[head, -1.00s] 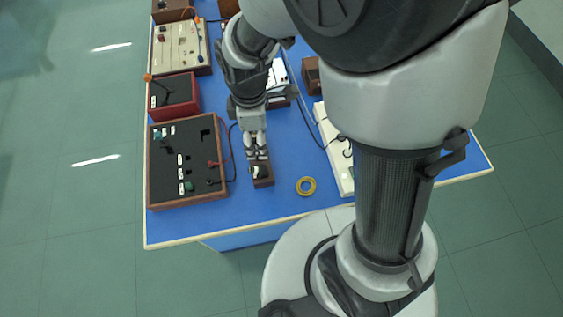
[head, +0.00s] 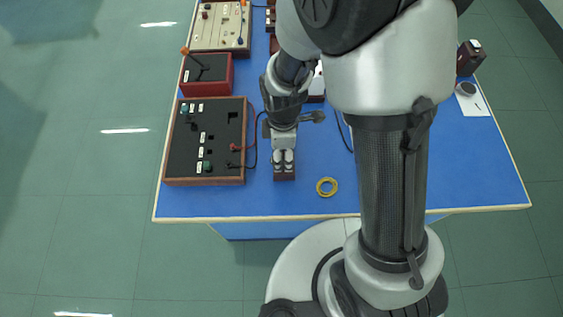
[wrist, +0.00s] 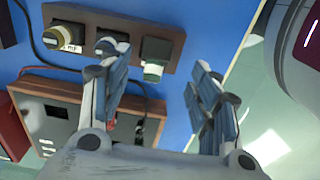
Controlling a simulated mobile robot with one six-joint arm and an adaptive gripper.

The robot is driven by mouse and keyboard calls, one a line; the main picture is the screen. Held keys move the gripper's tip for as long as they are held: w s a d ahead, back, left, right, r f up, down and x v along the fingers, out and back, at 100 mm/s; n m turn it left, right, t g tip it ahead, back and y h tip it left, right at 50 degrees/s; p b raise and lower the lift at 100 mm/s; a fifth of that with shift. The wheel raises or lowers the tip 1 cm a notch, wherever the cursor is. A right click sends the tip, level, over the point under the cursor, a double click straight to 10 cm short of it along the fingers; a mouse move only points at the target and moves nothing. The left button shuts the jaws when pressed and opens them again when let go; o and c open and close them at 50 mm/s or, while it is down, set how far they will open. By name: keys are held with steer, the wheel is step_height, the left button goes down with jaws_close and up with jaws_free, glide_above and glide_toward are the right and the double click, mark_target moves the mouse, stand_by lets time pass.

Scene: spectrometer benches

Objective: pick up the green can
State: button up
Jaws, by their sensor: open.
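A dark green can with a pale end (wrist: 153,60) sits in the right-hand place of a small brown wooden rack (wrist: 85,16) in the wrist view. My gripper (wrist: 157,66) is open, with one finger to each side of the can in that view.
In the wrist view a cream, dark-capped can (wrist: 59,37) sits in the rack's left end. In the head view a black wooden-framed panel (head: 222,135) with cables stands left of the rack. A yellow ring (head: 327,187) lies to its right on the blue table (head: 400,200).

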steer(key=f+b, duration=0.1)
steer(key=f, duration=0.1)
steer(key=f+b, duration=0.1)
steer(key=f, duration=0.2)
steer(key=shift+w+d, duration=0.15)
steer(key=shift+w, duration=0.05)
steer(key=shift+s+d, duration=0.1)
steer(key=shift+s, duration=0.2)
steer(key=c, duration=0.7)
steer(key=shift+f, duration=0.1)
steer(key=c, duration=0.4)
steer(key=shift+w, duration=0.1)
steer(key=shift+c, duration=0.5)
